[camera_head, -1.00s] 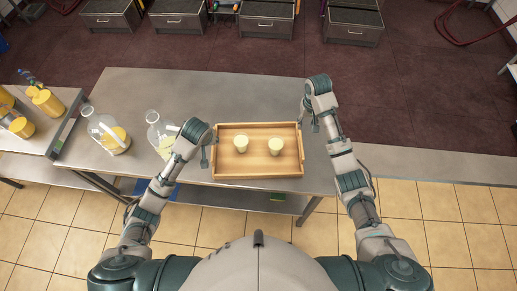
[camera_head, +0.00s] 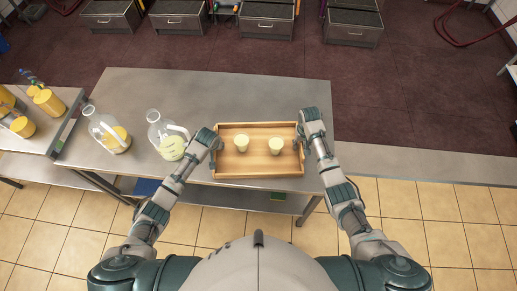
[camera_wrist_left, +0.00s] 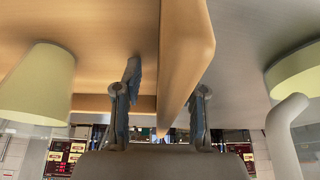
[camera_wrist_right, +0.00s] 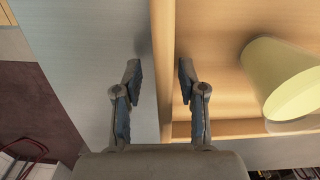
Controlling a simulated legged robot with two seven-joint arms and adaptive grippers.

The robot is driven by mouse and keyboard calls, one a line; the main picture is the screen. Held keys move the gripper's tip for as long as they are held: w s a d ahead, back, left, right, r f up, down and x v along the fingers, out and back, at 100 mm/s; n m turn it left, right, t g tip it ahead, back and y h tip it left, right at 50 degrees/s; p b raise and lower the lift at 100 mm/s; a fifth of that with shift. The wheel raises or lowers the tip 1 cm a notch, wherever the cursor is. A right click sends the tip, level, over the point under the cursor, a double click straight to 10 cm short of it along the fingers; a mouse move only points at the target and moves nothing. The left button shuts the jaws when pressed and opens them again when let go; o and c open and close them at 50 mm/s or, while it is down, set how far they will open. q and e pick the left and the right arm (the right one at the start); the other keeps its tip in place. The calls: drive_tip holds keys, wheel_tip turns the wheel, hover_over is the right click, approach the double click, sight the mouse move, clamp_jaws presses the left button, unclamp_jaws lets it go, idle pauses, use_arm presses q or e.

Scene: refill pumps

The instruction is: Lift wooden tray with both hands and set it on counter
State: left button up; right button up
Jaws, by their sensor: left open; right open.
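The wooden tray (camera_head: 260,170) lies on the metal counter (camera_head: 240,95) near its front edge. Two pale yellow cups (camera_head: 241,142) and (camera_head: 276,145) stand in it. My left gripper (camera_head: 214,148) is at the tray's left wall. In the left wrist view its open fingers (camera_wrist_left: 160,100) are on either side of that wall (camera_wrist_left: 180,60). My right gripper (camera_head: 301,142) is at the right wall. In the right wrist view its open fingers (camera_wrist_right: 158,80) straddle that wall (camera_wrist_right: 162,60), with visible gaps.
Two clear jugs with yellow contents (camera_head: 108,132) and (camera_head: 168,138) stand on the counter left of the tray. A side table (camera_head: 30,140) with yellow containers is at far left. The counter behind the tray is clear.

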use_arm(q)
drive_tip(key=shift+a+f, duration=0.15)
drive_tip(key=shift+a, duration=0.1)
use_arm(e)
drive_tip(key=shift+a, duration=0.3)
use_arm(q)
drive_tip(key=shift+c, duration=0.7)
use_arm(e)
drive_tip(key=shift+c, duration=0.7)
use_arm(q)
clamp_jaws()
use_arm(e)
clamp_jaws()
use_arm(q)
drive_tip(key=shift+d, duration=0.1)
use_arm(e)
drive_tip(key=shift+d, duration=0.1)
